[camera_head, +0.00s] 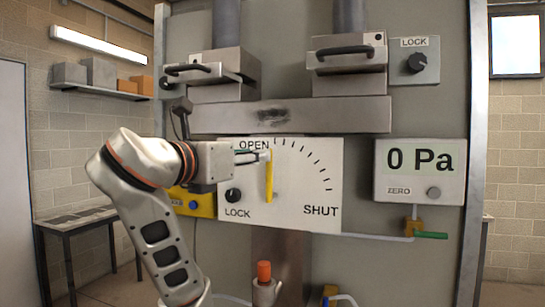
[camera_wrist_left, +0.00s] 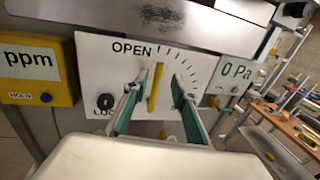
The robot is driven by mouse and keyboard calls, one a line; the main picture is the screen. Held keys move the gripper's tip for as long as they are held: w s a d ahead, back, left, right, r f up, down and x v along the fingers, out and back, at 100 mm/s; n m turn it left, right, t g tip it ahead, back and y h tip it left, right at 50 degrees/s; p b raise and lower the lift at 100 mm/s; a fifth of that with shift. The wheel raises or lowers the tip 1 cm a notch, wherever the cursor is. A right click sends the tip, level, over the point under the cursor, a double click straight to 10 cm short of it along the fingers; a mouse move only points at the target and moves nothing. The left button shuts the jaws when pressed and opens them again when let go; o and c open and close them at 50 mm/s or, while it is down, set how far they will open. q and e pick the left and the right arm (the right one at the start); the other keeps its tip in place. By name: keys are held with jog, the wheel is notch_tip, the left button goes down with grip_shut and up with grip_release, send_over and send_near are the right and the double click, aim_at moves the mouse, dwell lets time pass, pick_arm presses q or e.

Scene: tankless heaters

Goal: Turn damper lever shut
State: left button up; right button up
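The yellow damper lever (camera_head: 269,182) stands about upright on the white dial plate (camera_head: 315,185), its top near the OPEN mark. SHUT is marked at the plate's lower right. In the left wrist view the lever (camera_wrist_left: 155,88) shows between the two green-lined fingers of my left gripper (camera_wrist_left: 157,95). The fingers are spread, with a gap on each side of the lever. In the head view my left gripper (camera_head: 262,156) reaches in from the left, its tips at the lever's upper part. I cannot tell whether a finger touches it. My right gripper is not in view.
A black LOCK knob (camera_head: 233,195) sits at the plate's lower left. A 0 Pa gauge (camera_head: 420,172) is on the right, and a yellow ppm box (camera_wrist_left: 35,70) on the left. Black-handled dampers (camera_head: 345,52) are above. An orange-capped fitting (camera_head: 264,272) stands below the plate.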

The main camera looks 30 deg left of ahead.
aim_at(269, 175)
pick_arm(q)
jog(key=w, duration=0.7)
jog(key=shift+w+a, duration=0.2)
jog(key=shift+w, duration=0.1)
grip_shut()
